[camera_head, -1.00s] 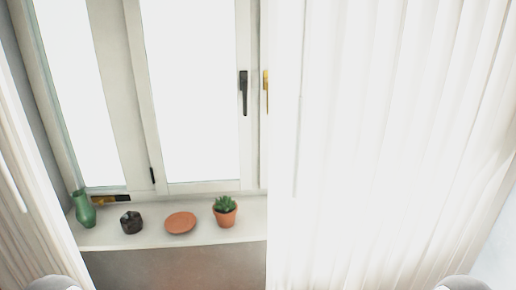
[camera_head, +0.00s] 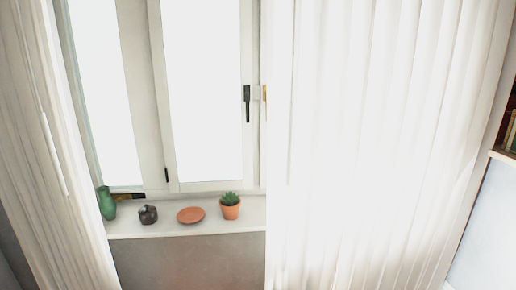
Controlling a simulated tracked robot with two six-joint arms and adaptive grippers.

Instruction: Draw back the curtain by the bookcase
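The white curtain by the bookcase (camera_head: 385,150) hangs in long folds over the right half of the window. Its left edge falls near the middle of the view, just right of the black window handle (camera_head: 247,102). The bookcase (camera_head: 505,155) shows only as a sliver at the right edge, with a few book spines. A second white curtain (camera_head: 65,160) hangs bunched at the left side of the window. Neither of my grippers is in view.
A white windowsill (camera_head: 160,229) carries a green vase (camera_head: 106,204), a dark pot (camera_head: 148,215), a terracotta saucer (camera_head: 190,215) and a potted succulent (camera_head: 230,206). A yellow and black item (camera_head: 128,196) lies behind the vase.

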